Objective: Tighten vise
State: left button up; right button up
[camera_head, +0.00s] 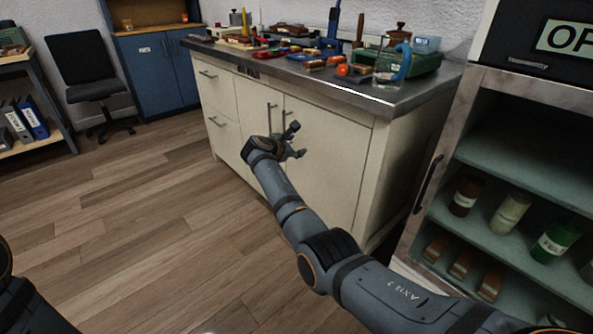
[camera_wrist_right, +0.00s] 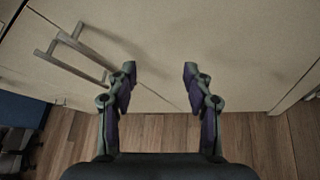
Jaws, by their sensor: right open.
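My right gripper (camera_head: 297,139) is open and empty in front of the cream cabinet (camera_head: 325,160), below the height of the worktop. In the right wrist view its two fingers (camera_wrist_right: 158,76) stand apart with only the cabinet front and floor beyond them. A tall blue tool (camera_head: 333,24) stands among the clutter on the metal worktop (camera_head: 385,97). I cannot tell whether it is the vise, and no vise can be made out clearly. My left gripper is out of view.
The worktop holds several tools, an orange round thing (camera_head: 343,70) and a clear jug with a blue handle (camera_head: 392,62). Bar handles (camera_wrist_right: 80,50) stick out from the cabinet near my right gripper. An open shelf unit (camera_head: 480,150) with bottles stands right. The wooden floor (camera_head: 130,220) is clear at left.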

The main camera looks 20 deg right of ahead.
jog(key=s+f+y+p, duration=0.1)
jog(key=s+f+p, duration=0.1)
jog(key=f, duration=0.3)
jog(key=s+f+m+y+p, duration=0.1)
jog(key=s+f+p, duration=0.1)
jog(key=f, duration=0.4)
jog(key=shift+a+m+g+y+p, duration=0.3)
jog(key=shift+a+g+y+p, duration=0.1)
jog(key=shift+p, duration=0.35)
jog(key=shift+f, duration=0.1)
